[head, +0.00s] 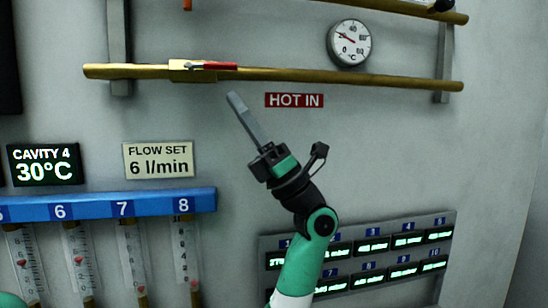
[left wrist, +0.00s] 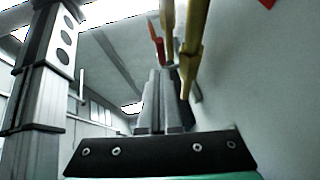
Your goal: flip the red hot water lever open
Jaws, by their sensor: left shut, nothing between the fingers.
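The red hot water lever (head: 222,66) sits on a brass valve block (head: 186,71) on the horizontal brass pipe (head: 350,76), above the red HOT IN label (head: 294,100). Its handle lies along the pipe, pointing right. In the left wrist view the red lever (left wrist: 156,38) shows beyond the fingertips, beside the brass pipe (left wrist: 193,52). My left gripper (head: 235,97) is shut and empty. Its fingertips are just below the lever's right end in the head view, apparently apart from it. My right gripper is in neither view.
A round temperature dial (head: 349,43) is above the pipe, to the right. A second brass pipe (head: 400,7) runs along the top. A blue flow-meter rail (head: 100,205) is at lower left, and a display panel (head: 400,245) at lower right. The wall around the label is clear.

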